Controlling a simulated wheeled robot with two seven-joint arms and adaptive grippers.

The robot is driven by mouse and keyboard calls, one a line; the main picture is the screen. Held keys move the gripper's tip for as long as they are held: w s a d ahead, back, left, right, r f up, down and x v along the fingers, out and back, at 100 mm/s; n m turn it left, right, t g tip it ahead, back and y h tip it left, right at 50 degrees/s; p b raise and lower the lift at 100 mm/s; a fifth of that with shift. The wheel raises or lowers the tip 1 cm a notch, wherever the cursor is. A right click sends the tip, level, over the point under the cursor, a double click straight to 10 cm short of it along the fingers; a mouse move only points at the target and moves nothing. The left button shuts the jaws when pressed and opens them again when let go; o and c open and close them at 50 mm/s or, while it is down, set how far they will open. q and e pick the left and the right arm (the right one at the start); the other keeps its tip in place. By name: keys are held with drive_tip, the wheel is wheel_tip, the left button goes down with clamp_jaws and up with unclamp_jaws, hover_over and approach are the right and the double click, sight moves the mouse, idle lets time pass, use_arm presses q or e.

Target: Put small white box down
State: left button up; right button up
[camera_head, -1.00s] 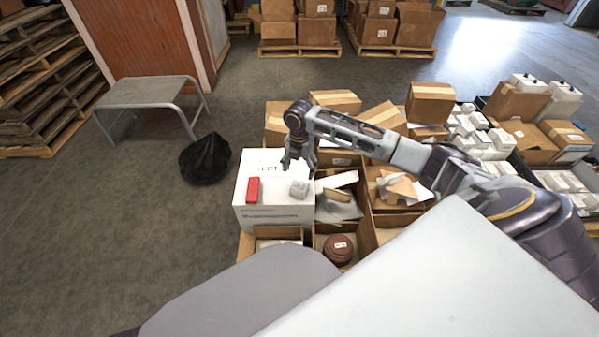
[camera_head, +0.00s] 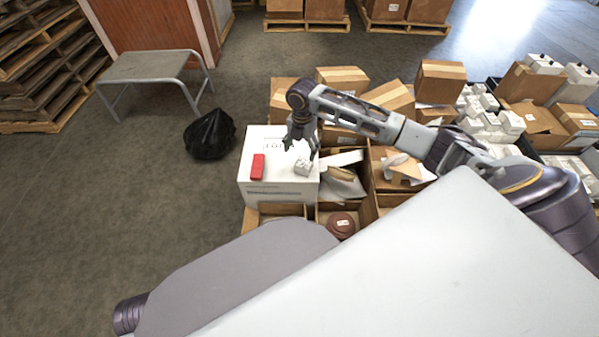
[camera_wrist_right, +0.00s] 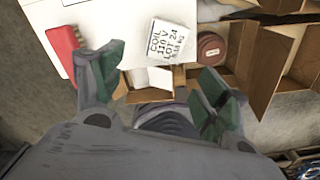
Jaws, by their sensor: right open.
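The small white box (camera_head: 302,168) rests on top of the large white box (camera_head: 284,190), near its right edge. In the right wrist view the small white box (camera_wrist_right: 170,40) shows printed text, "COIL 110 V LOT 24". My right gripper (camera_head: 301,151) is just behind and above it. In the wrist view my right gripper (camera_wrist_right: 160,80) has its fingers spread, with nothing between them, and the small box lies beyond the fingertips. My left gripper is not in view.
A red box (camera_head: 258,167) lies left of the small box on the same top. Open cartons, one with a round brown item (camera_head: 341,225), stand to the right and in front. A black bag (camera_head: 210,134) and a grey stool (camera_head: 150,66) stand left on open floor.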

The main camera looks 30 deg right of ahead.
drive_tip(key=s+a+f+m+t+y, duration=0.1)
drive_tip(key=s+a+f+m, duration=0.5)
drive_tip(key=a, duration=0.3)
drive_tip(key=s+a+f+m+t+y, duration=0.1)
drive_tip(key=s+a+f+m, duration=0.2)
drive_tip(key=s+a+m, duration=0.45)
drive_tip(key=s+d+m, duration=0.1)
drive_tip(key=s+m, duration=0.7)
drive_tip(key=s, duration=0.2)
drive_tip(key=shift+d+f+m+t+h, duration=0.2)
drive_tip(key=shift+f+m+t+h, duration=0.1)
drive_tip(key=shift+f+m+h, duration=0.1)
